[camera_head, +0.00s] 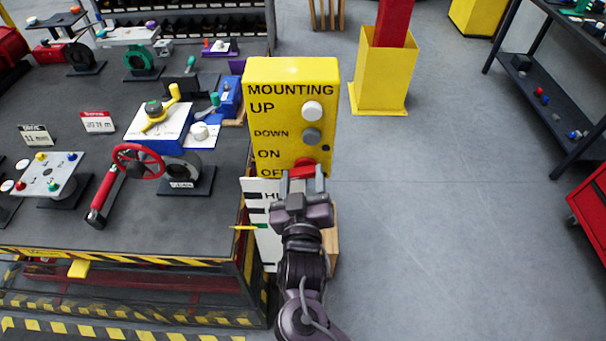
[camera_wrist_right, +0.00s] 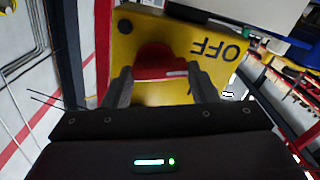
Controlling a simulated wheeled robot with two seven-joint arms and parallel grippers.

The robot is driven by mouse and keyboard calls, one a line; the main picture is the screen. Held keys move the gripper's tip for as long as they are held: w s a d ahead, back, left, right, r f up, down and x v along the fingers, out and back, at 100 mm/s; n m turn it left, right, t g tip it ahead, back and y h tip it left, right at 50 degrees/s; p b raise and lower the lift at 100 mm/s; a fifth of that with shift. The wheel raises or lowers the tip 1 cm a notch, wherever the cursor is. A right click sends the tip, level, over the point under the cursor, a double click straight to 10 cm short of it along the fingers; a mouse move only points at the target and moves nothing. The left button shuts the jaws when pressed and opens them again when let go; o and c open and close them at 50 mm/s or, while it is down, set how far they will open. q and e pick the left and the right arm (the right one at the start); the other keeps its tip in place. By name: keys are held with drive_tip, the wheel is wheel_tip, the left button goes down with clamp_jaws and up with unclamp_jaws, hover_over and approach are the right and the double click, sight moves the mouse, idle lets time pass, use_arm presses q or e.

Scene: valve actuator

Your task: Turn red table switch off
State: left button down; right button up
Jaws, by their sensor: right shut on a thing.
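The red switch (camera_head: 304,168) sits low on the front of a yellow control box (camera_head: 290,73), beside the ON and OFF labels. My right gripper (camera_head: 302,178) is at the switch and shut on it, one finger on each side. In the right wrist view the red switch (camera_wrist_right: 160,62) shows between the two fingers (camera_wrist_right: 158,88), with the OFF label to its right, upside down. The gripper hides part of the switch in the head view. My left gripper is in neither view.
The box also carries a white button (camera_head: 312,111) and a grey button (camera_head: 311,136). To its left a dark table (camera_head: 60,225) holds a red handwheel valve (camera_head: 138,162) and several other devices. Open grey floor (camera_head: 440,220) lies to the right.

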drive_tip(key=n, duration=0.5)
drive_tip(key=shift+w, duration=0.1)
drive_tip(key=shift+n, duration=0.3)
idle(0.4)
drive_tip(key=o, duration=1)
drive_tip(key=shift+w+f, duration=0.15)
drive_tip(key=shift+w, duration=0.05)
drive_tip(key=shift+s+f, duration=0.1)
drive_tip(key=shift+s, duration=0.45)
drive_tip(key=s+b, duration=0.3)
drive_tip(key=s, duration=0.3)
drive_tip(key=shift+s, duration=0.4)
